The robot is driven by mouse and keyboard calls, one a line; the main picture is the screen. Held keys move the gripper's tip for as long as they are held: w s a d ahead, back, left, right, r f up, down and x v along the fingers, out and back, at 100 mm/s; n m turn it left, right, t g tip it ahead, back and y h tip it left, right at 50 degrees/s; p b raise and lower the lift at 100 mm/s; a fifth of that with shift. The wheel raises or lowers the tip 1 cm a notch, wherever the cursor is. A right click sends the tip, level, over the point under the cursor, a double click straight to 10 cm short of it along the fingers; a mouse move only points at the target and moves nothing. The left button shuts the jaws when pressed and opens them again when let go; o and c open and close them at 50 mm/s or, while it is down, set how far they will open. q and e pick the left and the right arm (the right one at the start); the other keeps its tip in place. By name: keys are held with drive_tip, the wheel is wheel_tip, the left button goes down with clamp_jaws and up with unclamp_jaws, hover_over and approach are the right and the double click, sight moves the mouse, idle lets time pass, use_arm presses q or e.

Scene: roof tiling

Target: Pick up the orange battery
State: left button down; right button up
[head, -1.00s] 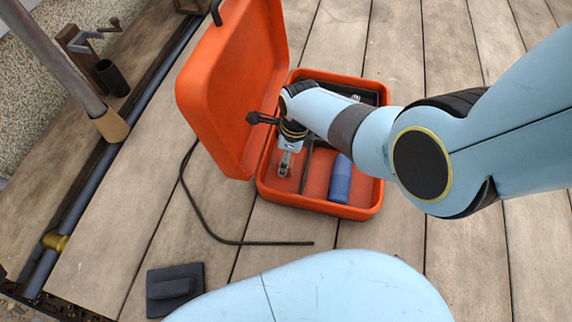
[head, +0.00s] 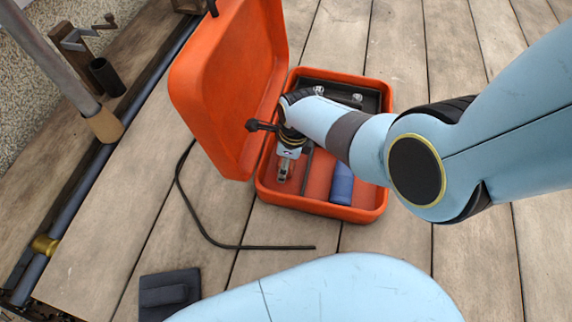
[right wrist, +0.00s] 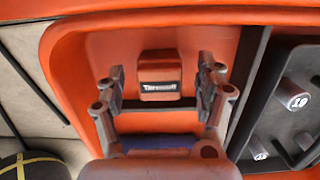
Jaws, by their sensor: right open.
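The orange battery (right wrist: 160,86), a small block with a black label, lies on the floor of the open orange toolbox (head: 330,208), near one wall. In the right wrist view my right gripper (right wrist: 161,76) is open, one finger on each side of the battery, with gaps between fingers and battery. In the head view my right gripper (head: 286,168) points down into the left part of the toolbox, and I cannot clearly make out the battery there. My left gripper is not in view.
A blue cylinder (head: 341,186) lies in the toolbox, right of the gripper. A dark tray with sockets (right wrist: 297,97) fills another part. The raised lid (head: 225,90) stands close to my right wrist. A black rod (head: 205,228) and dark pouch (head: 168,290) lie on the planks.

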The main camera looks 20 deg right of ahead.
drive_tip(key=shift+c, duration=0.4)
drive_tip(key=c, duration=1.3)
drive_tip(key=shift+c, duration=0.2)
drive_tip(key=shift+r, duration=0.1)
